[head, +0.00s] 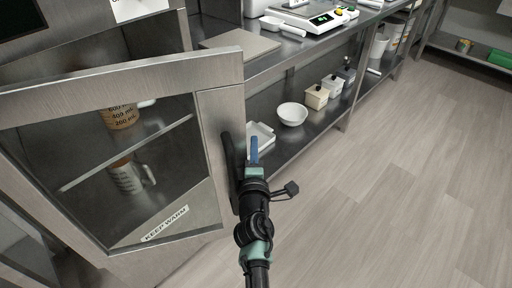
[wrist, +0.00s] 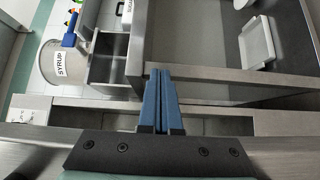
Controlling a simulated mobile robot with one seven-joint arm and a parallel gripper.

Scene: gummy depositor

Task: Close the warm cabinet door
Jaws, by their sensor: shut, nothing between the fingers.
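The warm cabinet door (head: 219,150) is a steel frame with a glass pane and a "KEEP WARM" label (head: 165,224), at the left of the head view. It appears to stand open, its free right edge out in front of the shelving. A black upright handle (head: 231,172) is on that edge. My gripper (head: 253,148) is shut and empty, its blue fingers just right of the handle; contact cannot be told. In the wrist view, the closed fingers (wrist: 161,85) point up the picture. Measuring jugs (head: 128,177) show through the glass.
A steel counter (head: 265,62) with a scale (head: 310,17) runs to the upper right. Its lower shelf holds a white bowl (head: 292,114), a white tray (head: 262,133) and small tubs (head: 316,97). The wooden floor (head: 400,190) at right is clear. A syrup bucket (wrist: 62,62) shows in the wrist view.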

